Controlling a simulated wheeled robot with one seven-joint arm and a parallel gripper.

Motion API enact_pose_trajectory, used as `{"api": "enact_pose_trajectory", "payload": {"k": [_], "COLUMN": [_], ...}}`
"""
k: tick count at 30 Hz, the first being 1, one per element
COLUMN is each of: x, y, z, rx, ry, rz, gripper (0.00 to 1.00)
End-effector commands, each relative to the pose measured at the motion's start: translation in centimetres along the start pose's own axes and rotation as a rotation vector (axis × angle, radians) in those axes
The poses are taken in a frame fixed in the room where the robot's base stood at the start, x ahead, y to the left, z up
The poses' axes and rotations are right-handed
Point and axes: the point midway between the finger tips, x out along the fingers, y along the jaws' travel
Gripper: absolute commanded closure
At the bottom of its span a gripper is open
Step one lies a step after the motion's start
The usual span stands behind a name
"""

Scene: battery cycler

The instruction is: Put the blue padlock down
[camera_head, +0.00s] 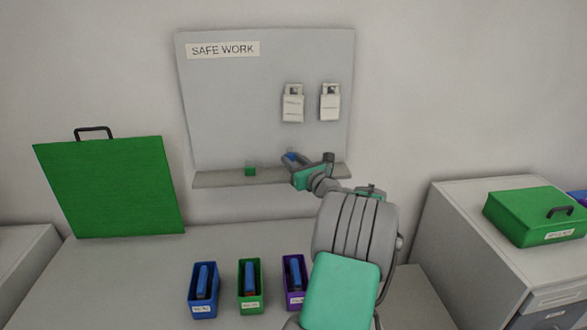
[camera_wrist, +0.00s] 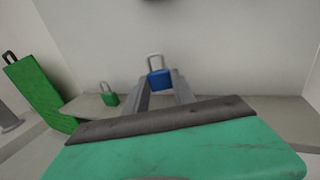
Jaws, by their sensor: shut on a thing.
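The blue padlock (camera_wrist: 159,79) is between the fingertips of my gripper (camera_wrist: 160,84), with its grey shackle pointing up. In the head view the blue padlock (camera_head: 290,157) shows small at the tip of my gripper (camera_head: 294,162), in front of the grey board and over its shelf (camera_head: 225,180). My gripper is shut on it. I cannot tell whether the padlock touches the shelf. A green padlock (camera_head: 250,170) stands on the shelf to the left, and it also shows in the wrist view (camera_wrist: 109,95).
Two white tags (camera_head: 292,106) (camera_head: 330,103) hang on the "SAFE WORK" board (camera_head: 240,110). Blue (camera_head: 203,309), green (camera_head: 250,304) and purple (camera_head: 291,299) bins stand on the bench below. A green panel (camera_head: 110,190) with a handle stands left, a green case (camera_head: 530,215) right. The shelf's left end is clear.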

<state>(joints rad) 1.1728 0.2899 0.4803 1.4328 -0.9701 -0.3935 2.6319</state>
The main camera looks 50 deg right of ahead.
Motion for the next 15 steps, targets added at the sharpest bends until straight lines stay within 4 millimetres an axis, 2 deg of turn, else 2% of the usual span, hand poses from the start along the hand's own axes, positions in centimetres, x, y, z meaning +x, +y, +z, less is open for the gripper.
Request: {"api": "enact_pose_trajectory", "payload": {"k": [6,15], "x": [0.1,0.1], "y": [-0.4,-0.4], "z": [-3.3,-3.7], "rx": [0.003,0.001], "ry": [0.002,0.000], "rz": [0.000,-0.001], "gripper": [0.99,0.99]}}
